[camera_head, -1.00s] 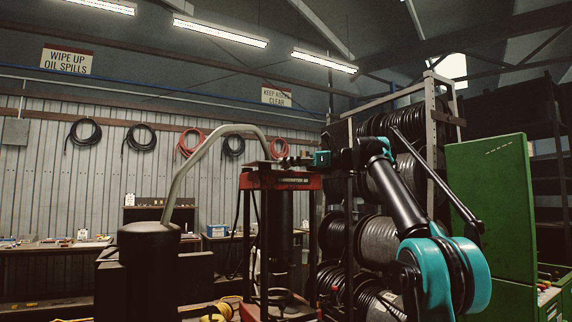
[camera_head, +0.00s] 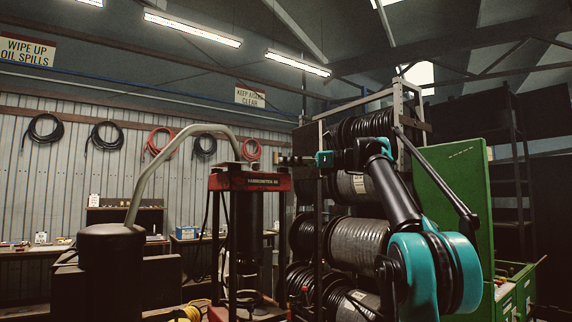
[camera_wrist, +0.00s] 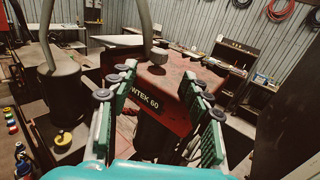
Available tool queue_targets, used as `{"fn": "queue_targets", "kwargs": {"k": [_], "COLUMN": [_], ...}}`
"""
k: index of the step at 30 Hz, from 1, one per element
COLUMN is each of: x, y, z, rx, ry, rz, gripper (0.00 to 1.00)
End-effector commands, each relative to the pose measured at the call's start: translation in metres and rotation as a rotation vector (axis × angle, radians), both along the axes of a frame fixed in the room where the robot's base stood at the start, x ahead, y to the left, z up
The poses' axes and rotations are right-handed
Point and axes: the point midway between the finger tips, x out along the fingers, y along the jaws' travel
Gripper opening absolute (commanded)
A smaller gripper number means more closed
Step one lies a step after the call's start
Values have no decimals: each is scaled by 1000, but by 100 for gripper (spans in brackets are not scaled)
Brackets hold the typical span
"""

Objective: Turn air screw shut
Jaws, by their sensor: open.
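The red-topped crimper press (camera_head: 250,183) stands left of my gripper (camera_head: 292,160) in the head view. In the wrist view its red head (camera_wrist: 165,92), with part of its lettering showing, lies beyond and between the fingers. My gripper (camera_wrist: 157,88) is open, with green-padded fingers spread and nothing between them. A dark cylinder (camera_head: 112,265) with a thick grey hose (camera_head: 160,165) stands left of the press. A small yellow knob-like part (camera_wrist: 63,138) shows low on the left in the wrist view. I cannot tell whether it is the air screw; no screw is clearly visible.
A rack of hose reels (camera_head: 355,240) stands behind my arm, with a green cabinet (camera_head: 455,190) to its right. A workbench (camera_head: 30,255) runs along the back wall, and coiled hoses (camera_head: 103,136) hang above it. Coloured small containers (camera_wrist: 13,125) stand at far left.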

Motion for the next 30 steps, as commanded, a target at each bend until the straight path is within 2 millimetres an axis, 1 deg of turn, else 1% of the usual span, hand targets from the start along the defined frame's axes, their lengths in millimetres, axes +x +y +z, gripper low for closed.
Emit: {"fn": "queue_targets", "kwargs": {"k": [4,7,11,15,18,21,26,30], "x": [-5,-13,-31,-53,-65,-73,-76,-67], "y": [1,1,0,-5,-10,-14,-15,-4], "z": [2,4,5,1,-4,-8,-11,-11], "rx": [0,0,0,0,0,0,0,0], "ry": [0,0,0,0,0,0,0,0], "rz": [-22,-65,-158,-270,-335,-378,-404,-403], "gripper": [49,49,49,49,49,49,49,49]}}
